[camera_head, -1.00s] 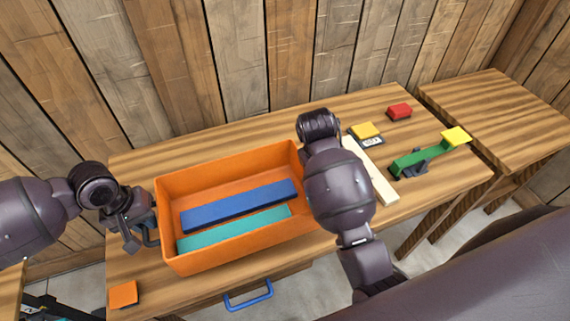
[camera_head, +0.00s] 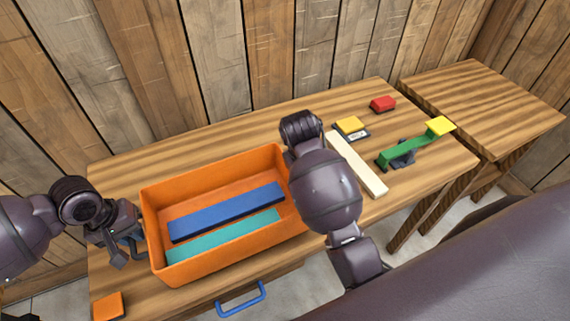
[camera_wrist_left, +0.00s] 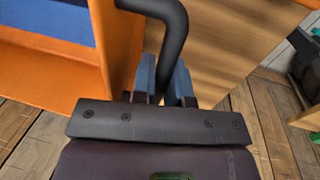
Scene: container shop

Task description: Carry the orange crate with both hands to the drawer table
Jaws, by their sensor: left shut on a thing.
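The orange crate (camera_head: 208,186) is over the wooden table (camera_head: 120,176) with a blue drawer handle (camera_head: 241,299). I cannot tell whether its bottom touches the top. It holds a blue plank (camera_head: 226,211) and a teal plank (camera_head: 224,237). My left gripper (camera_head: 132,243) is at the crate's left end. In the left wrist view its blue-tipped fingers (camera_wrist_left: 164,80) are shut on the crate's dark handle (camera_wrist_left: 174,38), beside the orange wall (camera_wrist_left: 118,40). My right arm covers the crate's right end, and the right gripper is hidden behind it.
An orange block (camera_head: 108,305) lies at the table's front left. Right of my right arm are a cream plank (camera_head: 357,164), a yellow block (camera_head: 349,124), a red block (camera_head: 383,103) and a green beam (camera_head: 402,152) with a yellow piece (camera_head: 440,125). A second table (camera_head: 480,100) stands at the right.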

